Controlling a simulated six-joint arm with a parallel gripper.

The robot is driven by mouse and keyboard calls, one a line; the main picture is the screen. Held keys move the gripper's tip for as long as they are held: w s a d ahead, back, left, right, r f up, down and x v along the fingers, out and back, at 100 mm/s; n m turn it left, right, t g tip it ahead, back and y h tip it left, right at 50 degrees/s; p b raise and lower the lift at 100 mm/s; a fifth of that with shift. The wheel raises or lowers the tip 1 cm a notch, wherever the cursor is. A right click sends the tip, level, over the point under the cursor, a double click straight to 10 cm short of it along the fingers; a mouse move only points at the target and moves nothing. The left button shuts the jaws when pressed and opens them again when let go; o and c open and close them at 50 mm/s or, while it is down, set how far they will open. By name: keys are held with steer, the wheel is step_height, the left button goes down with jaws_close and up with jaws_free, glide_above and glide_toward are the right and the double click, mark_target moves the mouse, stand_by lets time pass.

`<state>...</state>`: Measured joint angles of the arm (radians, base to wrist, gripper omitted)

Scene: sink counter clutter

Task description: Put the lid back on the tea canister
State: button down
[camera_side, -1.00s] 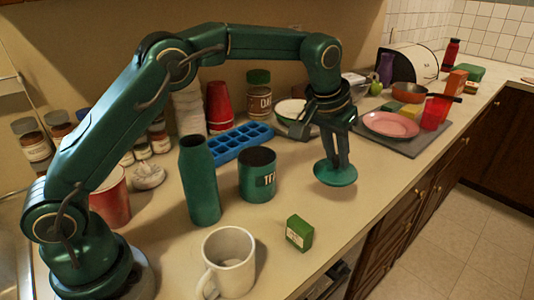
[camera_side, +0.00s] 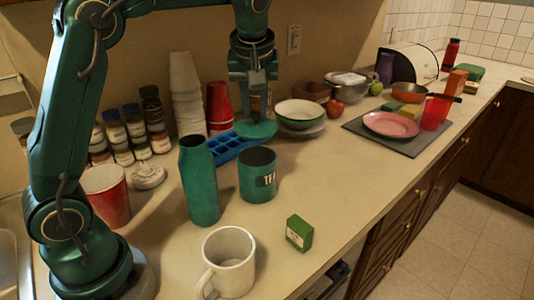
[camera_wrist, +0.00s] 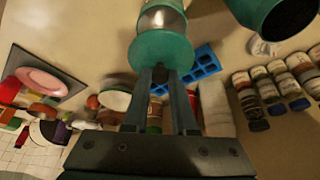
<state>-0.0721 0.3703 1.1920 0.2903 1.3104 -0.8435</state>
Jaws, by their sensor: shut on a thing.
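The tea canister (camera_side: 257,180) is a teal cylinder with a partly visible label. It stands upright and open on the counter. The lid (camera_side: 255,129) is a teal disc, held roughly level in the air above the canister's height. My gripper (camera_side: 254,118) points down and is shut on the lid's top. In the side view the lid appears just above the canister's rim, apart from it and towards the back. In the wrist view the lid (camera_wrist: 162,50) covers part of the canister (camera_wrist: 161,17), whose shiny inside shows beyond it.
A tall teal bottle (camera_side: 199,182) stands close left of the canister. A blue ice tray (camera_side: 226,149) lies behind. A white mug (camera_side: 229,263) and a green box (camera_side: 299,232) are in front. A bowl (camera_side: 300,112) stands back right. The counter right of the canister is clear.

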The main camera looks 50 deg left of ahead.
mark_target(256, 128)
steer(key=shift+f, duration=2.75)
steer(key=shift+f, duration=0.2)
steer(key=shift+c, duration=0.8)
jaws_free()
steer(key=shift+r, duration=0.15)
steer(key=shift+r, duration=3.4)
jaws_close()
